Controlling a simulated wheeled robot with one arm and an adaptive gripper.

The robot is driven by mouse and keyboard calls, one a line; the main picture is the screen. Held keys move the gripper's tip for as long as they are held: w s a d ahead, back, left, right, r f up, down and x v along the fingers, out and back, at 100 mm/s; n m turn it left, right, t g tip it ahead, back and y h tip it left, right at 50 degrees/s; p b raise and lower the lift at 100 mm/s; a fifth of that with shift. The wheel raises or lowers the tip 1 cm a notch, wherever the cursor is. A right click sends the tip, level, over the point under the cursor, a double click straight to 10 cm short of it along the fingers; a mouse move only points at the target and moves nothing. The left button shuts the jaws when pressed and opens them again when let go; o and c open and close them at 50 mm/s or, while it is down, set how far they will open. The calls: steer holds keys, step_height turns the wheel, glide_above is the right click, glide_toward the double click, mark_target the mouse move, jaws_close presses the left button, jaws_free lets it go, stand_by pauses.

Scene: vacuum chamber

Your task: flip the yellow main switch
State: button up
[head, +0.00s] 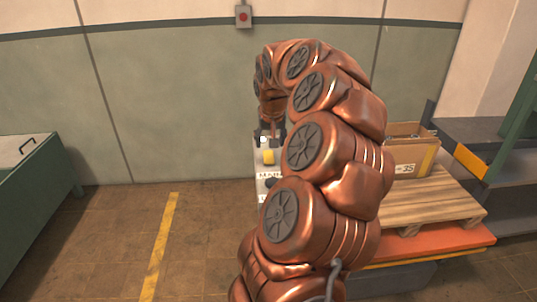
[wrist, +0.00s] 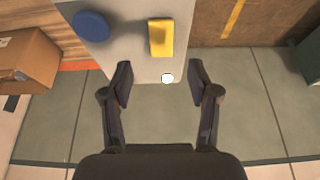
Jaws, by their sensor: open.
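The yellow main switch (wrist: 161,37) is a rectangular block on a pale grey panel (wrist: 118,22) in the wrist view. In the head view the yellow switch (head: 268,157) shows small on the panel, just left of my arm. My gripper (wrist: 160,84) is open and empty, with its two fingers spread apart. In the wrist picture the switch lies above the gap between the fingertips, and I see no contact. A small white round knob (wrist: 167,78) shows between the fingertips at the panel's edge. In the head view my arm hides part of the panel.
A blue round button (wrist: 91,26) sits beside the switch. A cardboard box (head: 408,152) stands on a wooden pallet (head: 432,198) over an orange platform (head: 440,244) to the right. A green cabinet (head: 40,185) stands at the left. Floor with a yellow line (head: 160,245) is clear between.

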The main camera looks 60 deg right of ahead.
mark_target(269, 157)
steer(key=shift+p+x, duration=1.15)
steer(key=shift+x, duration=2.55)
steer(key=shift+a, duration=0.15)
